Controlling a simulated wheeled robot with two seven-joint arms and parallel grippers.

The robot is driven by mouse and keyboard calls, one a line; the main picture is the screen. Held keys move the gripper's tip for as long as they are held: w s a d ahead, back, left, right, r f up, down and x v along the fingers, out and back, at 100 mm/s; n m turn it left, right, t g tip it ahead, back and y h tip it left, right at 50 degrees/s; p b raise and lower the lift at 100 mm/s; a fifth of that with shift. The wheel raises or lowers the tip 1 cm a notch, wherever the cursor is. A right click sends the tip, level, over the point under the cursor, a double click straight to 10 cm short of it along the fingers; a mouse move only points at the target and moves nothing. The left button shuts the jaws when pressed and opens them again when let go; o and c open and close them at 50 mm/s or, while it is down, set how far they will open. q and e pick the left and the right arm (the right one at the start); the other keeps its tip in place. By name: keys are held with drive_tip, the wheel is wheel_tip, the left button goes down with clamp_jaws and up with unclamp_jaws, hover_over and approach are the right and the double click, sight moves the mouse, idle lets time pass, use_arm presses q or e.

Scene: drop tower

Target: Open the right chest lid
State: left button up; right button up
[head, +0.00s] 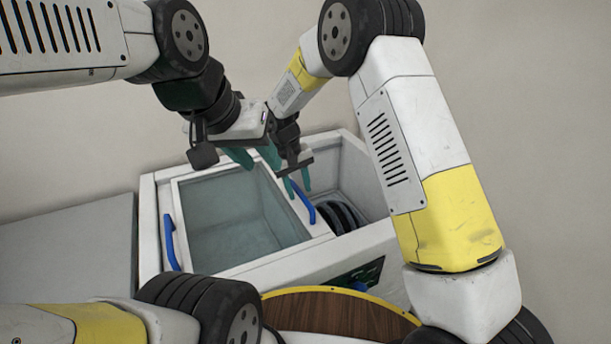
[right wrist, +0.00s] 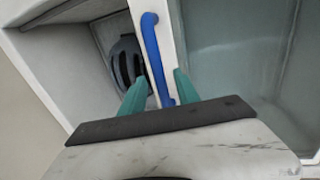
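The white chest (head: 150,225) has a glass lid (head: 222,215) over its left half, with one blue handle (head: 171,243) at the left edge. Another blue handle (head: 309,215) stands on the frame at the glass's right side. The chest's right half is uncovered. My right gripper (head: 299,186) is at this right-hand blue handle. In the right wrist view its fingers (right wrist: 160,82) are apart, with the blue handle (right wrist: 150,38) passing between them; I cannot tell if they touch it. My left gripper (head: 258,160) is open and empty above the glass.
Dark round objects (head: 343,218) lie in the uncovered right compartment, also seen in the right wrist view (right wrist: 127,62). A grey surface (head: 65,250) adjoins the chest on the left. A round brown wooden top with a yellow rim (head: 335,312) is in front. My two grippers are close together.

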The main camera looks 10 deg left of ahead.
drive_tip(key=shift+r, duration=0.1)
wheel_tip(320, 180, up, 8)
drive_tip(key=a, duration=0.1)
drive_tip(key=shift+s+a+f, duration=0.15)
drive_tip(key=shift+s+f, duration=0.1)
drive_tip(key=shift+s, duration=0.15)
drive_tip(key=s+d+r+m+t+y, duration=0.15)
drive_tip(key=s+d+r, duration=0.25)
drive_tip(key=d+r, duration=0.45)
drive_tip(key=s+d+r+m+y, duration=0.15)
drive_tip(key=s+d+r, duration=0.25)
drive_tip(key=d+r, duration=0.4)
drive_tip(key=s+d+m+t, duration=0.1)
drive_tip(key=s+d, duration=0.4)
drive_tip(key=s, duration=0.3)
drive_tip(key=s+d+m+t+y, duration=0.1)
drive_tip(key=s+d+m+t, duration=0.1)
drive_tip(key=s+d, duration=0.3)
drive_tip(key=s, duration=0.3)
drive_tip(key=shift+d+r, duration=0.35)
drive_tip(key=shift+d, duration=0.05)
